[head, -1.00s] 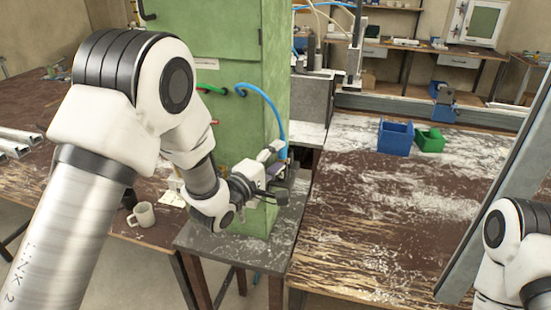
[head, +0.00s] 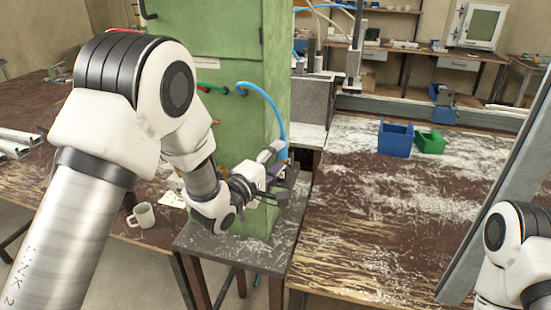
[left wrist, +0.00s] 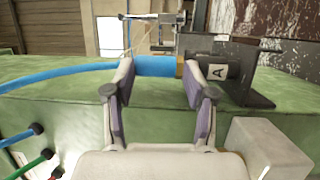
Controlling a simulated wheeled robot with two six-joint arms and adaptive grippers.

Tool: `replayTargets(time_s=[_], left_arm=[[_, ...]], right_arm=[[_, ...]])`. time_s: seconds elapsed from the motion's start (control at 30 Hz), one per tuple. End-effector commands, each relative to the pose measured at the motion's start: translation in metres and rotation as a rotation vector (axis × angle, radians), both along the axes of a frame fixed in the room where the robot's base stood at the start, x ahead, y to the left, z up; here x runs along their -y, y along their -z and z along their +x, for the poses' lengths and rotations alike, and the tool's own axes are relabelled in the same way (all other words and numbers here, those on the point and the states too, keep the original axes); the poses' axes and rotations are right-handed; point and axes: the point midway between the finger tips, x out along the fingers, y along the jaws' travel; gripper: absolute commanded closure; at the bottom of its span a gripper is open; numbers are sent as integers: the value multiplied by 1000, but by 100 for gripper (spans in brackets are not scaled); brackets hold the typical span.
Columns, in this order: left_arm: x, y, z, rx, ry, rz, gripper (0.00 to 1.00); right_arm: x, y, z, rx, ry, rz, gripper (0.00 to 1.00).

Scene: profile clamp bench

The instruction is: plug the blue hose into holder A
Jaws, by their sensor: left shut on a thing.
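The blue hose (head: 270,105) arches from the green cabinet down to my left gripper (head: 278,172). In the left wrist view the hose (left wrist: 60,75) comes in from the left and passes between the two fingers of my left gripper (left wrist: 158,72), which is shut on it near its end. Just past the right finger is holder A (left wrist: 218,68), a black cylinder on a dark bracket with a white "A" label. The hose end lines up with the holder and looks close to it; the right finger hides whether it is inside. My right gripper is out of view.
The green cabinet (head: 222,130) stands close behind my left gripper, with red and green hose stubs (left wrist: 35,160). A white mug (head: 143,215) stands on the table at left. Blue (head: 396,139) and green bins (head: 430,142) stand on the right bench, whose front is clear.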

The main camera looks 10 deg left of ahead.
Motion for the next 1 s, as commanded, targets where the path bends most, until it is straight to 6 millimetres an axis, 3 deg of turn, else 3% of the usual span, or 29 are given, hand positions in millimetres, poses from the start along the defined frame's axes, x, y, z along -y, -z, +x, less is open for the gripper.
replayTargets(time_s=[0.03, 0.2, 0.23, 0.3, 1.0], left_arm=[[2, 26, -7, -61, 7, 12, 80], [2, 26, -7, -61, 7, 12, 80], [2, 26, -7, -61, 8, 12, 41], [2, 26, -7, -61, 7, 12, 16], [-2, 18, -10, -47, 0, 8, 15]], right_arm=[[0, 3, 0, 0, 0, 0, 60], [0, 3, 0, 0, 0, 0, 60], [0, 3, 0, 0, 0, 0, 60], [0, 3, 0, 0, 0, 0, 60], [0, 1, 0, 0, 0, 0, 60]])
